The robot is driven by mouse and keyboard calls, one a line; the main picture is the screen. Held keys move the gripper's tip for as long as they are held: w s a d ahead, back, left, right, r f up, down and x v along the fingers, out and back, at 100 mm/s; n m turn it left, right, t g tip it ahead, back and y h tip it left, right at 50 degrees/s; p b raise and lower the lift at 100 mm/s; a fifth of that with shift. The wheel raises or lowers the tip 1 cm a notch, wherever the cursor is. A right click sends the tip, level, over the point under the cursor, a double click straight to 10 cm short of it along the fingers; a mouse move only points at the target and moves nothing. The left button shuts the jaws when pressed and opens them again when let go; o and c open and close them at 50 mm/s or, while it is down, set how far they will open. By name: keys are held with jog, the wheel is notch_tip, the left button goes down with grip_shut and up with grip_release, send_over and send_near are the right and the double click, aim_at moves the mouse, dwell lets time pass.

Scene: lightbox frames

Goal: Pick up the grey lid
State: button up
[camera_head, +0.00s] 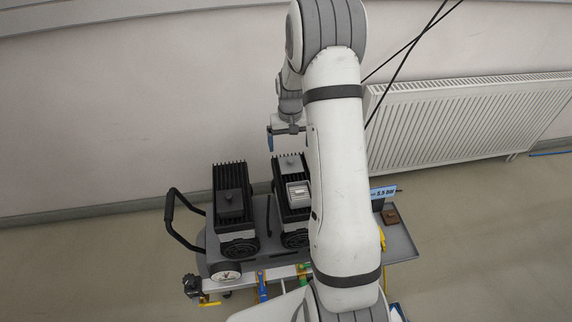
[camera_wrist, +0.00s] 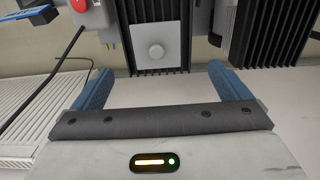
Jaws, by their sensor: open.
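The grey lid (camera_wrist: 162,44) is a square plate with a small pale round feature near its centre. In the wrist view it lies on the black finned top of a motor-like unit, beyond my fingertips. In the head view a small grey patch at the back of the right unit (camera_head: 290,164) appears to be this lid, partly hidden near my arm. My gripper (camera_wrist: 160,72) is open, with its blue fingers on either side below the lid and nothing between them.
An open grey box (camera_head: 298,192) sits on the right unit. A second finned unit (camera_head: 233,215) with a dark grey cover stands left on the grey cart (camera_head: 402,243), beside a black handle (camera_head: 178,218). A radiator (camera_head: 470,120) is on the wall behind.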

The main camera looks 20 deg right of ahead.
aim_at(291, 159)
jog(key=f, duration=0.8)
jog(key=shift+w+d+f+p, duration=0.3)
jog(key=shift+w+d+f, duration=0.05)
jog(key=shift+c, duration=0.5)
jog(key=c, duration=1)
jog(key=shift+o, duration=0.2)
jog(key=shift+r, duration=0.1)
